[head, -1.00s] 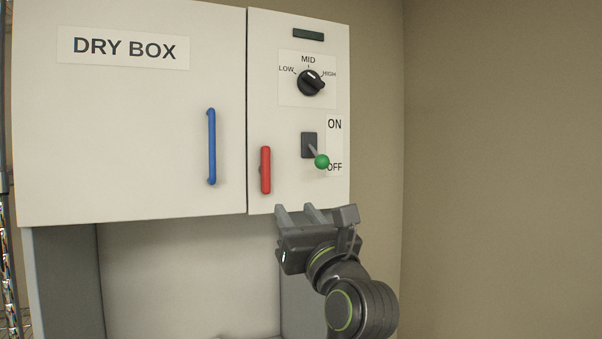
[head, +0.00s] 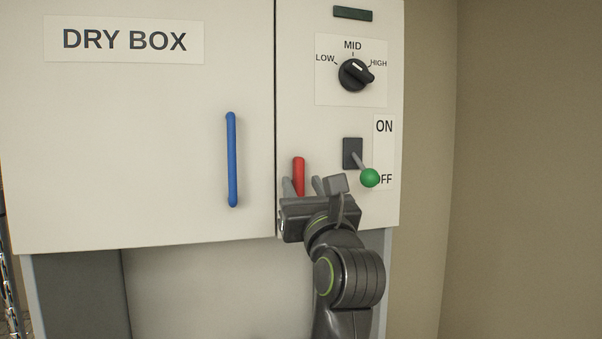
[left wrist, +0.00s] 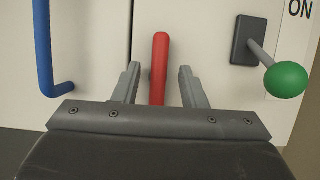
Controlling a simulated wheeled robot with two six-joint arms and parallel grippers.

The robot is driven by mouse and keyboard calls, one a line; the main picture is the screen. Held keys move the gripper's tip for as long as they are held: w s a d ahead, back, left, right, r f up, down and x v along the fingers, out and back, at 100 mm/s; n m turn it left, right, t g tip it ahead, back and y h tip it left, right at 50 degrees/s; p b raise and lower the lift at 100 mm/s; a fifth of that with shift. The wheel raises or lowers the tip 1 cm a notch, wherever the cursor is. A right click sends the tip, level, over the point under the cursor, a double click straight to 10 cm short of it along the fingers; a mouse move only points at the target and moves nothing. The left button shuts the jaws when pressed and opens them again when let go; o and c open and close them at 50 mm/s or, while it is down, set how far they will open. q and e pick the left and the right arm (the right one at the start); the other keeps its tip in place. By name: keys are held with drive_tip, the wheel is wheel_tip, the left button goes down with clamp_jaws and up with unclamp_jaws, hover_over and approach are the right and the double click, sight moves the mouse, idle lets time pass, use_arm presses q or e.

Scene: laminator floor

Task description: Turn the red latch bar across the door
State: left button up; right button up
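The red latch bar (head: 299,174) stands upright on the control panel, just right of the seam beside the door (head: 130,130). It also shows in the left wrist view (left wrist: 159,65). My left gripper (head: 303,187) is open, with one finger on each side of the bar's lower part. In the left wrist view the fingers (left wrist: 157,82) are apart, with a gap on both sides of the bar. The bar's lower end is hidden behind the gripper. My right gripper is not in view.
A blue door handle (head: 232,160) is left of the bar. A switch lever with a green knob (head: 370,178) is close on the right, by the OFF label.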

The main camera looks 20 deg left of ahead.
use_arm(q)
drive_tip(key=shift+w+a+r, duration=0.15)
drive_tip(key=shift+w+a, duration=0.15)
drive_tip(key=shift+w, duration=0.2)
drive_tip(key=shift+s+d+r, duration=0.1)
drive_tip(key=shift+s+r, duration=0.05)
drive_tip(key=shift+s, duration=0.25)
drive_tip(key=shift+c, duration=1.1)
clamp_jaws()
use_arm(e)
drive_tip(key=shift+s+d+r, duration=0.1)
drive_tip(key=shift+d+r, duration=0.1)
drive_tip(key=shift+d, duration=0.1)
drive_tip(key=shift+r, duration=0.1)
